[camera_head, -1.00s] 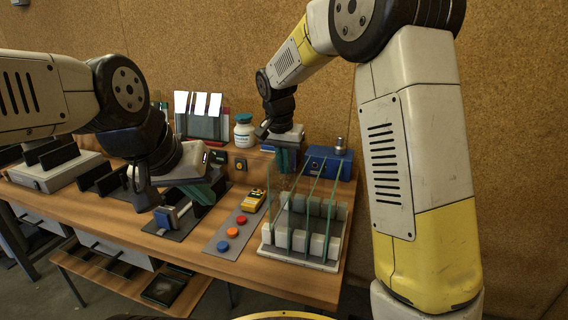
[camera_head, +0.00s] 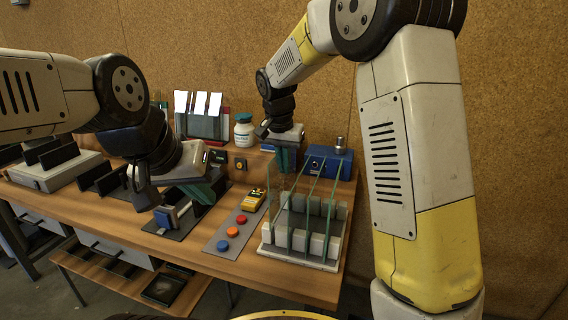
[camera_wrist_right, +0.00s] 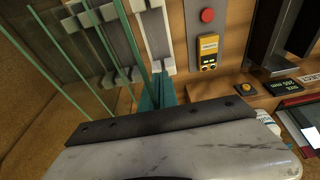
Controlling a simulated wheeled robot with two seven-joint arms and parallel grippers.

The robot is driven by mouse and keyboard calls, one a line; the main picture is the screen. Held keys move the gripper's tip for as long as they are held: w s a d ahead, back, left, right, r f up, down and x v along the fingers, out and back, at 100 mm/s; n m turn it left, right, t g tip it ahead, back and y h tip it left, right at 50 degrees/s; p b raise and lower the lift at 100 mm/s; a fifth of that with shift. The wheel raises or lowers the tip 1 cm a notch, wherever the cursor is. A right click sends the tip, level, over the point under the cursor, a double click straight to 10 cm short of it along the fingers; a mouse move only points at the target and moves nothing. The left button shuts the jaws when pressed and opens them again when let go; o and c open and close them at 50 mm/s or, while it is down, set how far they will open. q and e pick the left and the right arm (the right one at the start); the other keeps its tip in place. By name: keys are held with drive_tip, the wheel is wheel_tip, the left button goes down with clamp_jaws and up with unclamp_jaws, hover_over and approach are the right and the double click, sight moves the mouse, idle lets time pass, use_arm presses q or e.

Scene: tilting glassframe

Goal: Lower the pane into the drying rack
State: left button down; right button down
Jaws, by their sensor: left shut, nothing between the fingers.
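The drying rack (camera_head: 333,266), a pale base with rows of white and grey slotted blocks, stands at the table's right front. Several clear panes with green edges (camera_head: 314,205) stand in it, slanting in this view. My right gripper (camera_head: 286,160) is behind the rack, pointing down. In the right wrist view its teal fingers (camera_wrist_right: 156,93) are close to the end of a green pane edge (camera_wrist_right: 131,40); I cannot tell whether they grip it. My left gripper (camera_head: 212,194) is shut and empty, over a small blue-and-grey fixture (camera_head: 172,217) left of the rack.
A grey panel with red, orange and blue buttons (camera_head: 222,245) and a yellow device (camera_head: 253,199) lie left of the rack. A blue box (camera_head: 329,163) and a white bottle (camera_head: 244,130) stand behind. Dark slotted holders (camera_head: 100,178) are at the left.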

sight(284, 185)
drive_tip(key=shift+s+a+x, duration=0.1)
drive_tip(key=shift+s+x, duration=0.15)
drive_tip(key=shift+x, duration=0.85)
drive_tip(key=shift+s+a+x, duration=0.1)
drive_tip(key=shift+s+x, duration=0.1)
drive_tip(key=shift+x, duration=0.9)
drive_tip(key=shift+s+a+x, duration=0.1)
drive_tip(key=shift+s+x, duration=0.15)
drive_tip(key=shift+x, duration=0.85)
drive_tip(key=c, duration=1.6)
unclamp_jaws()
drive_tip(key=shift+f, duration=0.25)
drive_tip(key=shift+o, duration=0.2)
drive_tip(key=v, duration=0.7)
drive_tip(key=shift+s+r, duration=0.1)
drive_tip(key=shift+r, duration=0.3)
drive_tip(key=shift+s, duration=0.1)
